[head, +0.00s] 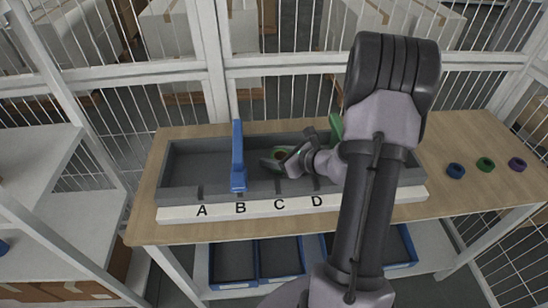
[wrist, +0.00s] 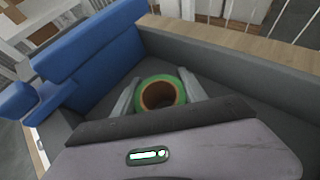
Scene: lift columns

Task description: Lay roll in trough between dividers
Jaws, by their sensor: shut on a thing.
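The roll is a green ring with a brown core (wrist: 160,94); in the wrist view it sits between my gripper's two grey fingers. My gripper (head: 275,163) is shut on the roll, down inside the dark grey trough (head: 190,163). In the head view a little of the green roll (head: 284,152) shows at the fingers. A blue divider (head: 238,160) stands at mark B, left of my gripper. A green divider (head: 336,126) stands to the right, partly hidden by my arm. Whether the roll touches the trough floor I cannot tell.
A white strip lettered A to D (head: 262,208) runs along the trough's front. Blue (head: 456,171), green (head: 486,164) and purple (head: 517,164) rolls lie on the table at the right. Wire mesh stands behind. The trough left of the blue divider is empty.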

